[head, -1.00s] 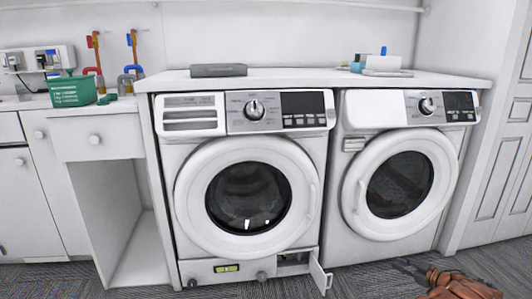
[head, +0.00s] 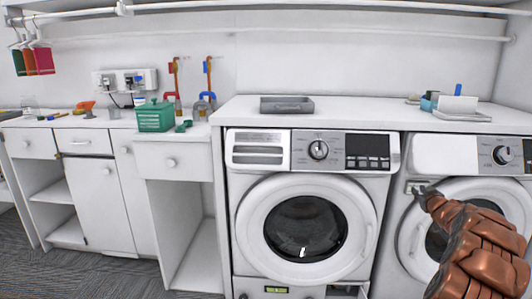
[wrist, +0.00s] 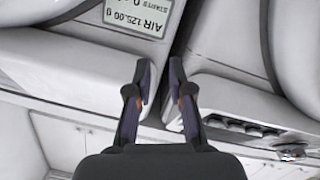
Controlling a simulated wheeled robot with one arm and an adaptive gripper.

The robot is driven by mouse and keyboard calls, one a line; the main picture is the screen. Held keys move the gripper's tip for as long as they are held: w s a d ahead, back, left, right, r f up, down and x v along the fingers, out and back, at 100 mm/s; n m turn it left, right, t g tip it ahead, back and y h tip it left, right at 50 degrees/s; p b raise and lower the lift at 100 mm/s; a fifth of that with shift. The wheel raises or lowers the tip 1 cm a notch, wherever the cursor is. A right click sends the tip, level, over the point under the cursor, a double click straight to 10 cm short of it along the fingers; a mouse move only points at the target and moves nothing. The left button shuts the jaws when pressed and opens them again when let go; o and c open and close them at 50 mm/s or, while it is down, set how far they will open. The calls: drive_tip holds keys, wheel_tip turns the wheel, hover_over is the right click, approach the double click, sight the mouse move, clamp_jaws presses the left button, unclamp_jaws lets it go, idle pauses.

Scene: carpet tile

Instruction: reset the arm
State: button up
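My arm, brown and segmented, reaches in from the lower right of the head view. My gripper (head: 424,194) is in front of the right washing machine (head: 440,155), near its upper left corner; it looks small and dark there. In the wrist view my gripper (wrist: 160,72) has its two dark fingers apart, with nothing between them. I cannot tell from the head view how far it is from the machine's front.
The left washing machine (head: 247,178) has its round door shut. The worktop (head: 360,110) above bears a grey tray (head: 286,104). A green basket (head: 155,117) stands on the left counter. Floor (head: 60,275) shows at lower left. The wrist view shows an upside-down label (wrist: 137,14).

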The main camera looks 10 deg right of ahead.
drive_tip(key=a+r+m+g+p, duration=0.25)
drive_tip(key=a+r+p, duration=0.35)
drive_tip(key=a+r, duration=0.7)
drive_tip(key=s+a+r+g+y+p, duration=0.2)
drive_tip(key=s+a+g+p, duration=0.35)
drive_tip(key=a, duration=1.05)
drive_tip(key=s+a+r+n+g+y+p, duration=0.1)
drive_tip(key=s+a+g+p, duration=0.2)
drive_tip(key=s+a, duration=0.6)
drive_tip(key=s+a+r+n+g+y+p, duration=0.1)
drive_tip(key=s+a+p, duration=0.4)
drive_tip(key=s, duration=1.6)
drive_tip(key=s+a+r+n+g+y+p, duration=0.1)
drive_tip(key=s+a+r+g+y+p, duration=0.1)
drive_tip(key=s+a, duration=1.1)
drive_tip(key=s+r+g+p, duration=0.1)
drive_tip(key=s+g+p, duration=0.1)
drive_tip(key=shift+a+r+g, duration=0.2)
drive_tip(key=shift+a+g, duration=0.15)
drive_tip(key=shift+g, duration=0.05)
drive_tip(key=shift+d, duration=0.15)
